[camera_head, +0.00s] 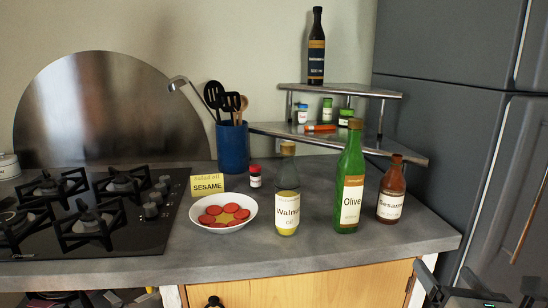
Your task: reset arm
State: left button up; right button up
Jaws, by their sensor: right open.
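My right gripper (475,280) is at the bottom right corner, partly cut off by the frame. Its fingers are spread apart with nothing between them. It is in front of the counter's right end, low and clear of the bottles. My left gripper does not show. On the counter (330,258) stand an Olive bottle (350,185), a Walnut oil bottle (287,205) and a Sesame bottle (391,192), all upright. A white bowl (248,222) of red slices with a yellow piece sits left of them.
A black gas hob (85,225) fills the left of the counter. A blue utensil pot (232,147), a red-capped jar (255,177) and a corner shelf (340,88) with a dark bottle (317,50) are behind. A grey fridge (450,110) stands at the right. The front counter strip is bare.

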jog(key=s+a+f+m+g+y, duration=0.2)
jog(key=s+a+f+m, duration=0.4)
jog(key=m, duration=0.9)
jog(key=s+a+f+m+g+y, duration=0.3)
jog(key=s+a+f+m, duration=0.4)
jog(key=a+f+m, duration=0.5)
notch_tip(320, 180, down, 5)
jog(key=m+g, duration=0.1)
jog(key=m, duration=0.2)
jog(key=shift+a+r+g, duration=0.2)
jog(key=shift+a+g, duration=0.2)
